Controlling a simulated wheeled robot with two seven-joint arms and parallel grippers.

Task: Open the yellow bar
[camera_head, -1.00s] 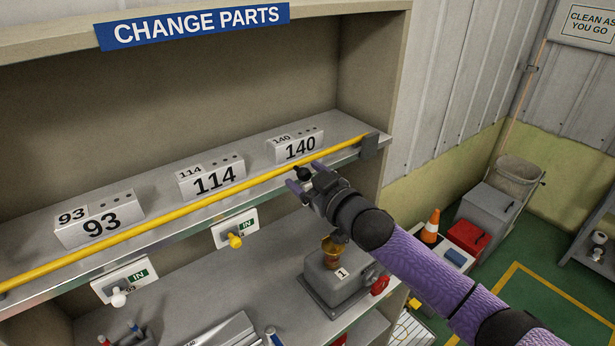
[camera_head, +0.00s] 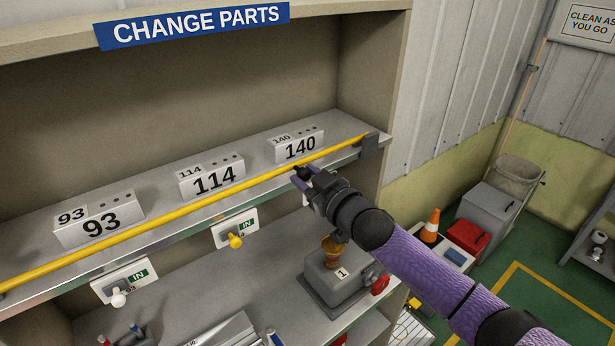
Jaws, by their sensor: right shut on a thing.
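The yellow bar (camera_head: 160,220) runs straight along the front of the upper shelf, from the left edge of the view to a grey bracket (camera_head: 369,146) at the shelf's right end. It lies across the shelf front before the blocks. A small black knob (camera_head: 302,172) shows just below the bar, in front of the 140 block. My right gripper (camera_head: 307,177) reaches in from the lower right and is shut on this knob. Its own fingers partly hide the contact. My left gripper is not in view.
Blocks marked 93 (camera_head: 100,222), 114 (camera_head: 212,180) and 140 (camera_head: 298,146) stand on the shelf behind the bar. A cabinet side wall stands right of the bracket.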

